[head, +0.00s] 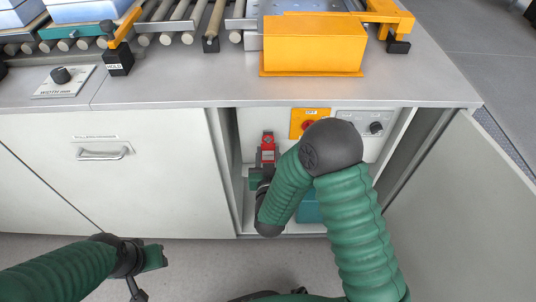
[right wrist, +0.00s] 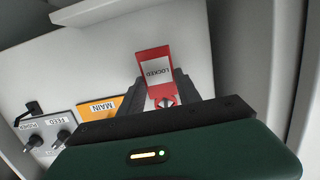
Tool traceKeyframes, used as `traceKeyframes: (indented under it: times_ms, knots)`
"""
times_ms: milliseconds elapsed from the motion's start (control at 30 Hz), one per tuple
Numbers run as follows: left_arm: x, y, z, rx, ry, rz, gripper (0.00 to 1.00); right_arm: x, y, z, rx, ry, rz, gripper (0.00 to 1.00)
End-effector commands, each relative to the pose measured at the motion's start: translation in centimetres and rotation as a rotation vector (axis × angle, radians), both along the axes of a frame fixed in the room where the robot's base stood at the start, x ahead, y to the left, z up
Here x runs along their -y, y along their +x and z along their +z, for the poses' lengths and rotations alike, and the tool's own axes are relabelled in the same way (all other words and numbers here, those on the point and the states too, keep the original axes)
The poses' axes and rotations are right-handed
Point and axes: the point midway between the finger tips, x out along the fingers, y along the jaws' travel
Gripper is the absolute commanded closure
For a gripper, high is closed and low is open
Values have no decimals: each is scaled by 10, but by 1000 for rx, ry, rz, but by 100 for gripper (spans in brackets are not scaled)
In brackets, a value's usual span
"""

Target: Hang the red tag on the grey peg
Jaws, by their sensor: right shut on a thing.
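The red tag (head: 268,142) is inside the open cabinet, in front of its pale back panel. In the right wrist view the tag (right wrist: 153,57) has a white label reading LOCKED. My right gripper (head: 267,160) is shut on the tag's lower part; its dark fingers (right wrist: 160,92) flank the tag in the wrist view. I cannot make out the grey peg in either view. My left gripper (head: 150,270) is low at the left, outside the cabinet and away from the tag; its jaw opening is not clear.
An orange switch plate (head: 298,128) and a grey knob panel (head: 365,124) are on the back panel, right of the tag in the head view. The cabinet's door (head: 465,200) stands open at the right. The worktop (head: 190,92) overhangs the cabinet. A teal object (head: 308,208) sits low inside.

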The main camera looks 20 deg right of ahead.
Motion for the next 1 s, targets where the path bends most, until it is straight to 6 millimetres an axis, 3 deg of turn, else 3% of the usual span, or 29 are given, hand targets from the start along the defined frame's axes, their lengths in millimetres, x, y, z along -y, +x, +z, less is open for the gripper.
traceKeyframes:
  times_ms: [333, 367, 533, 867, 1000]
  knots:
    - [0, 0, 0, 0, 0, 0, 64, 0, 0, 0, 0, 0, 0, 98]
    - [0, 0, 0, 0, 0, 0, 64, 0, 0, 0, 0, 0, 0, 56]
    - [0, 0, 0, 0, 0, 0, 64, 0, 0, 0, 0, 0, 0, 35]
    - [0, 0, 1, 0, 0, 0, 64, -1, -3, 1, -1, 0, 0, 35]
    - [0, 0, 9, 0, 0, 0, 64, -8, -22, 6, -3, 0, 3, 35]
